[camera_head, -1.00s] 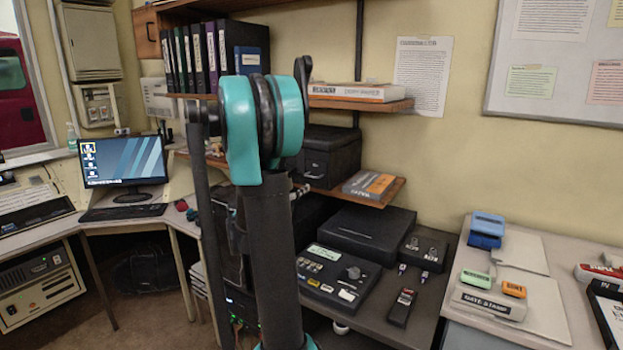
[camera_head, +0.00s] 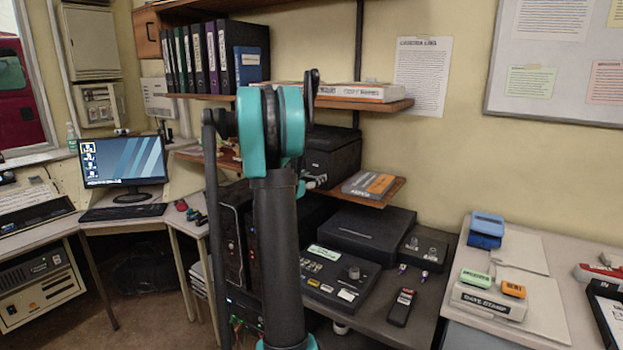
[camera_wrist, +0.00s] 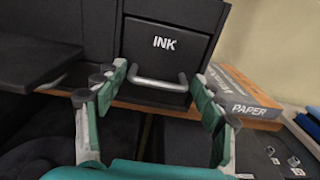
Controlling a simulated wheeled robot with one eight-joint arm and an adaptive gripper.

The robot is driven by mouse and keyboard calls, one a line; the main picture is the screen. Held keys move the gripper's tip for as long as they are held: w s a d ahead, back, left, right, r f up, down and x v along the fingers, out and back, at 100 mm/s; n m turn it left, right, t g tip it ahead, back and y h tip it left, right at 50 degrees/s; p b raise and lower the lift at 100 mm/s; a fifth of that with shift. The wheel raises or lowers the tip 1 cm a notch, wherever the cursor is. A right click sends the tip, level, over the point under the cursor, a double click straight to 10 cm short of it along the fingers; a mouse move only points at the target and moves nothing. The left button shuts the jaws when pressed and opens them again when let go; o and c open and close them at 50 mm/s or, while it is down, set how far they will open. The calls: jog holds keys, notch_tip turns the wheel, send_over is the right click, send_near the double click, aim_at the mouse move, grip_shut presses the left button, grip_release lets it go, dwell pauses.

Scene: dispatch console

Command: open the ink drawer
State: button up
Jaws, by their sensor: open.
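The ink drawer (camera_wrist: 165,55) is a dark front marked INK, with a pale bar handle (camera_wrist: 158,84) along its lower edge. It looks closed in the wrist view. In the head view it belongs to the black printer-like box (camera_head: 333,150) on the lower wall shelf, and its front is hidden by my arm. My gripper (camera_wrist: 158,80) is open, with one green-padded finger on each side of the handle. The fingertips reach about as far as the handle; I cannot tell if they touch it.
An orange and grey paper box (camera_wrist: 240,98) lies right of the drawer, close to my right finger. The wooden shelf (camera_head: 385,192) edge runs under both. A dark flat panel (camera_wrist: 35,62) is at left. Binders (camera_head: 205,58) stand on the shelf above.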

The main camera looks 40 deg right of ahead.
jog(key=shift+c, duration=0.6)
jog(key=c, duration=1.3)
jog(key=v, duration=1.5)
jog(key=shift+s, duration=0.1)
jog(key=o, duration=1.4)
jog(key=shift+d, duration=0.1)
jog(key=v, duration=1.2)
jog(key=shift+f, duration=0.1)
